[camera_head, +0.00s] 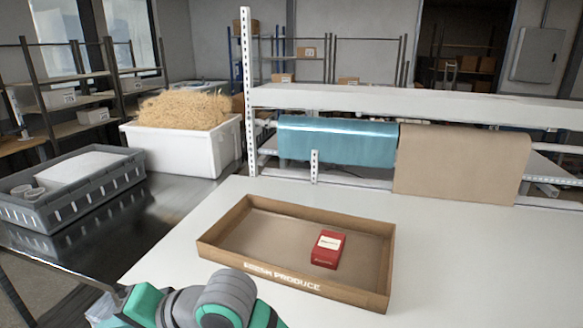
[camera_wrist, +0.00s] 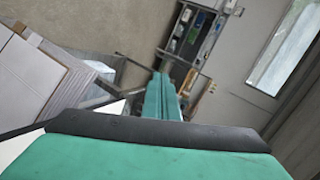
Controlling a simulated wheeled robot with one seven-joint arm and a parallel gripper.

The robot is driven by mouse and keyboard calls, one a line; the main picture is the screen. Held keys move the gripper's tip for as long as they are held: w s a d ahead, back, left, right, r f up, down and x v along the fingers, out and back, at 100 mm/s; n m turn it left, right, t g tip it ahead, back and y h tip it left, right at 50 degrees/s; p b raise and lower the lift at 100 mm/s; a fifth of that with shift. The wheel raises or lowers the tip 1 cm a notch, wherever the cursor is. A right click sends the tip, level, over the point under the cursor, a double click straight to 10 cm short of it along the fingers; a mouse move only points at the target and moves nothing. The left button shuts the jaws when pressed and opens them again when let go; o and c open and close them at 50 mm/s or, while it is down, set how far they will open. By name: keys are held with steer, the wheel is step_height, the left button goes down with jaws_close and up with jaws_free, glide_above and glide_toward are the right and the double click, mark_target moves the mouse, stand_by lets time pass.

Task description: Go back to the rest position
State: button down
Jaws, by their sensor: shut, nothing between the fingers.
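My gripper (camera_wrist: 161,84) shows in the wrist view as two narrow teal fingers pressed together, with nothing between them. It points out into the room, away from any surface. In the head view my grey and teal arm is folded low at the bottom left, in front of the white table (camera_head: 447,262). The gripper's fingers cannot be made out there. A shallow cardboard tray (camera_head: 225,255) marked "FRESH PRODUCE" stands on the table, just beyond my arm. A red box (camera_head: 327,250) with a pale label lies inside it, right of the middle.
A grey crate (camera_head: 72,208) stands on a dark metal table at left. Behind it is a white bin (camera_head: 182,152) of straw-coloured filling. A rack holds a teal roll (camera_head: 337,142) and a brown paper roll (camera_head: 461,165) at the back. The white table's right side is clear.

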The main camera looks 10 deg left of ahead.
steer(key=w+d+f+m+t+y, duration=0.1)
steer(key=w+d+m+t+y, duration=0.45)
steer(key=w+t, duration=0.45)
steer(key=d+f+m+t+h, duration=0.7)
steer(key=d+f+t+h, duration=0.15)
steer(key=d+f, duration=0.45)
steer(key=s+d+f+n+h, duration=0.4)
steer(key=s+d+f+h, duration=0.5)
steer(key=s+d+f, duration=0.7)
steer(key=s+d+r+n+g, duration=0.1)
steer(key=s+d+n, duration=0.3)
steer(key=s, duration=0.6)
steer(key=shift+s+d+n+h, duration=0.2)
steer(key=shift+s+n+h, duration=0.1)
steer(key=shift+n, duration=0.15)
steer(key=shift+g, duration=0.25)
